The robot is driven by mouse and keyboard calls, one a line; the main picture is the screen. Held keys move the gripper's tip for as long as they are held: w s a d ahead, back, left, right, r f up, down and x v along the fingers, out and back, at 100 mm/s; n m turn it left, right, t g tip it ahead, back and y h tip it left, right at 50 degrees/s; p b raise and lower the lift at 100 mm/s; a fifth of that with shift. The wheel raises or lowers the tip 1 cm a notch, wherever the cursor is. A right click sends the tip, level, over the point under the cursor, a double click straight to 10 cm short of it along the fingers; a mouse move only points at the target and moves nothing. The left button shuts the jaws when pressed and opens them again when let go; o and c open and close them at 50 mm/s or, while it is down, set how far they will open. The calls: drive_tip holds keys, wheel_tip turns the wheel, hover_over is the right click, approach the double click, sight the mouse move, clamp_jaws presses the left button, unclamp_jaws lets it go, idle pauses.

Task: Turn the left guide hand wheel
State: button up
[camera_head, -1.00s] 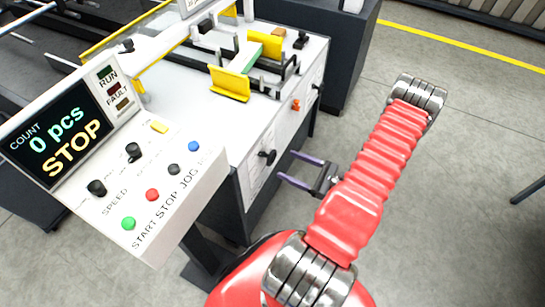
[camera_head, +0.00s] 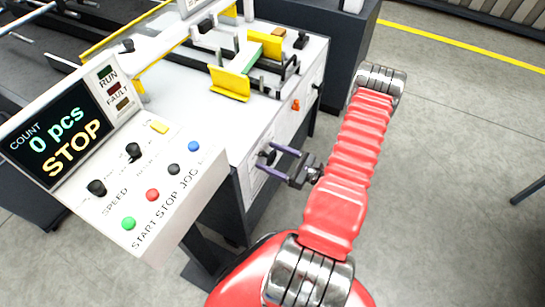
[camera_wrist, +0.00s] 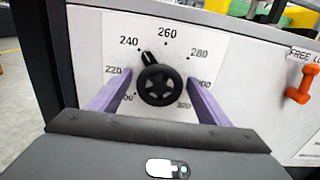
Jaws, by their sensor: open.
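A black hand wheel (camera_wrist: 160,86) with a pointer sits on a white numbered dial (camera_wrist: 195,55) on the machine's side panel. In the wrist view the pointer lies up and left, between the 240 and 260 marks. In the head view the hand wheel (camera_head: 266,154) is partly hidden by the fingers. My gripper (camera_head: 272,159) is open, its two purple fingers pointing at the panel. In the wrist view my gripper (camera_wrist: 158,95) has one finger on each side of the wheel. I cannot tell whether they touch it.
An orange lever (camera_wrist: 302,84) sits on the panel to the right of the dial; it also shows in the head view (camera_head: 295,105). The control box (camera_head: 165,190) with buttons and a STOP display stands to the left. Open floor (camera_head: 440,150) lies to the right.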

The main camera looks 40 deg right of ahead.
drive_tip(key=c, duration=1.1)
drive_tip(key=shift+o, duration=0.2)
drive_tip(key=shift+n, duration=0.8)
drive_tip(key=o, duration=1.1)
drive_tip(key=shift+c, duration=0.2)
